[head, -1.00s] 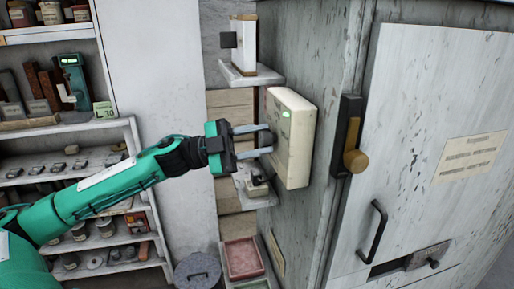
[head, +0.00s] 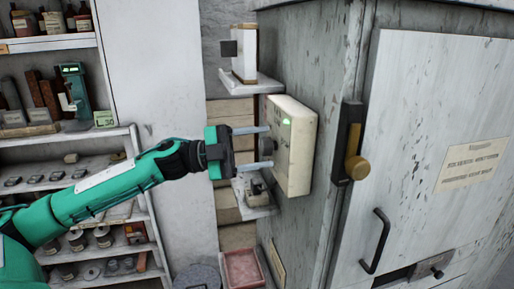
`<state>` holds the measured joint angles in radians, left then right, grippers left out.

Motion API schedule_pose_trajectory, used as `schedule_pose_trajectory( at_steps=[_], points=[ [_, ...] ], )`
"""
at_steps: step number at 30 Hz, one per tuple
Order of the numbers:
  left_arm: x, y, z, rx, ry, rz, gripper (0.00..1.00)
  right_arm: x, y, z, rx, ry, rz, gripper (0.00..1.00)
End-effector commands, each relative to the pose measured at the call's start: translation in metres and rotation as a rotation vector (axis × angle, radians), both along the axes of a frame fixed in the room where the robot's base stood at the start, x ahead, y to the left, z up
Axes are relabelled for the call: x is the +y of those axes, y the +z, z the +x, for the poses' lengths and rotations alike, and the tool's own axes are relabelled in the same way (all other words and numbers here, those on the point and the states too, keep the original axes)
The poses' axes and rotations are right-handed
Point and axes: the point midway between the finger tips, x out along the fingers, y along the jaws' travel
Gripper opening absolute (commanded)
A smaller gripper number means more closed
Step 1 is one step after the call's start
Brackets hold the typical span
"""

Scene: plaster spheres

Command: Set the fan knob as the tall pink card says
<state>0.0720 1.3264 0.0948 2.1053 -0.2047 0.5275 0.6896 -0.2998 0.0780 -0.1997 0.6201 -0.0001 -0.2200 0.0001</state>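A cream control box (head: 294,150) with a small lit green display is fixed to the side of the large grey cabinet. A grey knob (head: 265,147) sticks out from the box's left face. My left gripper (head: 268,147) is at that face, with its two fingers apart, one above and one below the knob. I see a gap around the knob, but whether a finger touches it is too small to tell. No tall pink card shows in view. My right gripper is not in view.
A small shelf (head: 249,83) with a white block stands above the box. Another small shelf (head: 260,211) is below the gripper, with a pink tray (head: 243,268) lower down. The cabinet door (head: 420,130) is at right. Stocked shelves (head: 60,130) stand at left.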

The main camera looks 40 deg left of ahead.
Motion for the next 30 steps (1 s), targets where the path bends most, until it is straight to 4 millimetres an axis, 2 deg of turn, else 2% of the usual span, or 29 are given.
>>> schedule_pose_trajectory(
  at_steps=[14, 30],
  points=[
    [0.004, -0.003, -0.002, 0.003, 0.001, -0.002, 0.56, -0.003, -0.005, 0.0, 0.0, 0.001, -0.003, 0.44],
    [0.035, -0.011, -0.019, 0.001, -0.001, -0.003, 0.56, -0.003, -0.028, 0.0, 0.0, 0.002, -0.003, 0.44]
  ],
)
